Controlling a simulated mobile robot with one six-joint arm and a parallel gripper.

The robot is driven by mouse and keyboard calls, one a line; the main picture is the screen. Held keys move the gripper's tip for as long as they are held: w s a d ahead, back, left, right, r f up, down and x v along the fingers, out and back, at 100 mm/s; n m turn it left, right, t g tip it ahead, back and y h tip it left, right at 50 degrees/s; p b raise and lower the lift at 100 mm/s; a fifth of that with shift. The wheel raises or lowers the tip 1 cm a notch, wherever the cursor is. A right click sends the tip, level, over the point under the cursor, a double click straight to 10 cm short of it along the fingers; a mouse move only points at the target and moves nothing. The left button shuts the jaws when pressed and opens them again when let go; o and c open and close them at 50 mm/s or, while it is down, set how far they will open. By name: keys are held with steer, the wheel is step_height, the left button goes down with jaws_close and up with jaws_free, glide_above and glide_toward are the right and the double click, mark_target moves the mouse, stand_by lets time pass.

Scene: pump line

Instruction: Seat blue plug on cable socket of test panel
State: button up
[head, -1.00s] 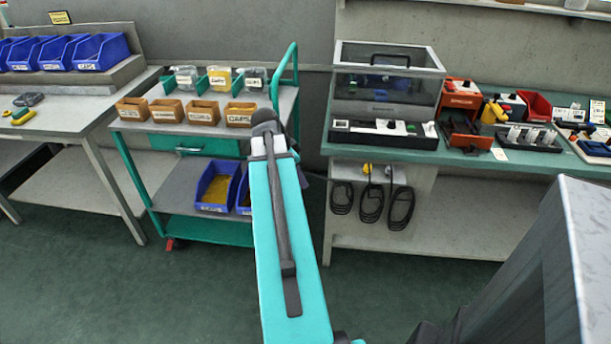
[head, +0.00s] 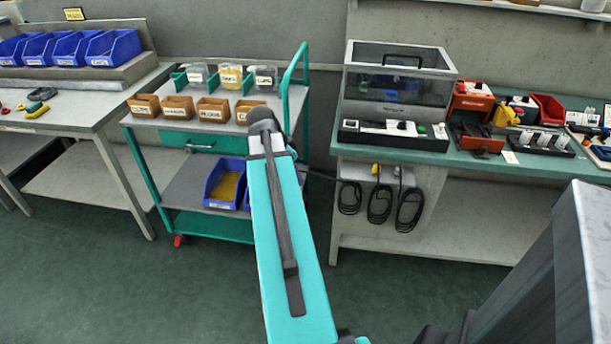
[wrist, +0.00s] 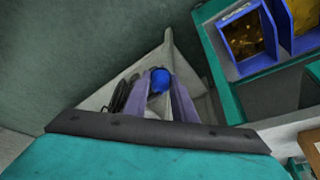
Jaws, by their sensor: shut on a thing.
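In the wrist view the blue plug (wrist: 160,80) is held between the two fingers of my gripper (wrist: 159,84), which is shut on it. In the head view my teal arm hides the gripper and the plug. What looks like the test panel (head: 420,143) is the dark strip with white plates and knobs at the front of the green bench on the right, under a clear-lidded box (head: 400,75). I cannot make out the cable socket. The plug is well apart from the panel.
Looped black cables (head: 379,203) hang below the bench front, one with a yellow plug (head: 375,169). A teal cart (head: 190,232) with small bins stands left of the bench. A grey table (head: 75,120) with blue bins is further left. The green floor (head: 120,290) in front is clear.

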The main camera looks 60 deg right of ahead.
steer(key=w+a+r+n+t, duration=0.25)
steer(key=w+a+n, duration=0.35)
steer(key=w+a, duration=0.5)
steer(key=w+a+r+n+t, duration=0.25)
steer(key=w+a+n, duration=0.35)
steer(key=w+a, duration=0.45)
steer(key=w+a+r+n+y, duration=0.1)
steer(key=w+a+r+n, duration=0.1)
steer(key=a, duration=0.7)
steer(key=w+a+r+n+y, duration=0.1)
steer(key=w+a+n, duration=0.3)
steer(key=a, duration=0.6)
steer(key=w+a+r+n+t+y, duration=0.1)
steer(key=w+a+r+n+y, duration=0.1)
steer(key=a, duration=0.7)
step_height(320, 180, up, 2)
steer(key=w+n, duration=0.1)
steer(key=n, duration=0.2)
steer(key=shift+w+a, duration=0.25)
steer(key=shift+a, duration=0.05)
steer(key=shift+a, duration=0.1)
